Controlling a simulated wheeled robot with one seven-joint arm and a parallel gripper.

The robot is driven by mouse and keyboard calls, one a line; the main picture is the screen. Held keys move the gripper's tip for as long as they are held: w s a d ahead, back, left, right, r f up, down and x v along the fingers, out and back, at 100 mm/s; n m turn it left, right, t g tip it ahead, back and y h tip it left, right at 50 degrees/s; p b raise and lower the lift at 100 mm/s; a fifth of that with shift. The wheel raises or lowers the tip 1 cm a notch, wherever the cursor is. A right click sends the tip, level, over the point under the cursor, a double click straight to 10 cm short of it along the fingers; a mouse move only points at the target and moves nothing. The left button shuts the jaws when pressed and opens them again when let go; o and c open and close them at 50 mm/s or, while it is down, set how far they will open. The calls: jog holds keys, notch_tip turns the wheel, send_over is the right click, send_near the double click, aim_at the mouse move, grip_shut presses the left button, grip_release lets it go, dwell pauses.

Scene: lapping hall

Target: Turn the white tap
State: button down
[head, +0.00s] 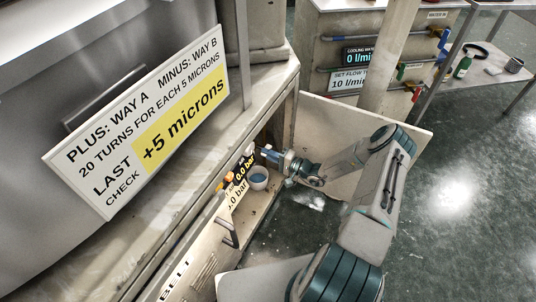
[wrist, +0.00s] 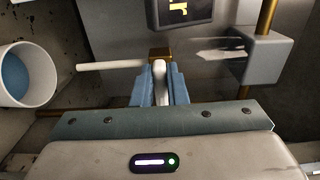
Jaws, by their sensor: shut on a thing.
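The white tap (wrist: 159,72) sits at a small brass fitting in the wrist view, below a dark display. My gripper (wrist: 160,92) has its blue fingers shut on the upright white part of the tap, one finger on each side. A thin white rod (wrist: 110,65) runs level to the left of the fitting; whether it joins the gripped part is hidden. In the head view my gripper (head: 268,155) reaches into the open cabinet in the machine's side, beside the 0.0 bar display (head: 245,168). The tap is too small to make out there.
A white cup with blue contents (head: 258,178) stands just below my gripper, at the left in the wrist view (wrist: 28,100). A grey block (wrist: 262,58) with a brass rod is to the right. The open cabinet door (head: 330,135) is behind my arm. An orange tap (head: 228,178) is nearby.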

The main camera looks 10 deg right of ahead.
jog(key=c, duration=1.4)
grip_release()
jog(key=shift+c, duration=0.2)
jog(key=p+v, duration=0.2)
jog(key=v, duration=1.2)
jog(key=shift+w, duration=0.1)
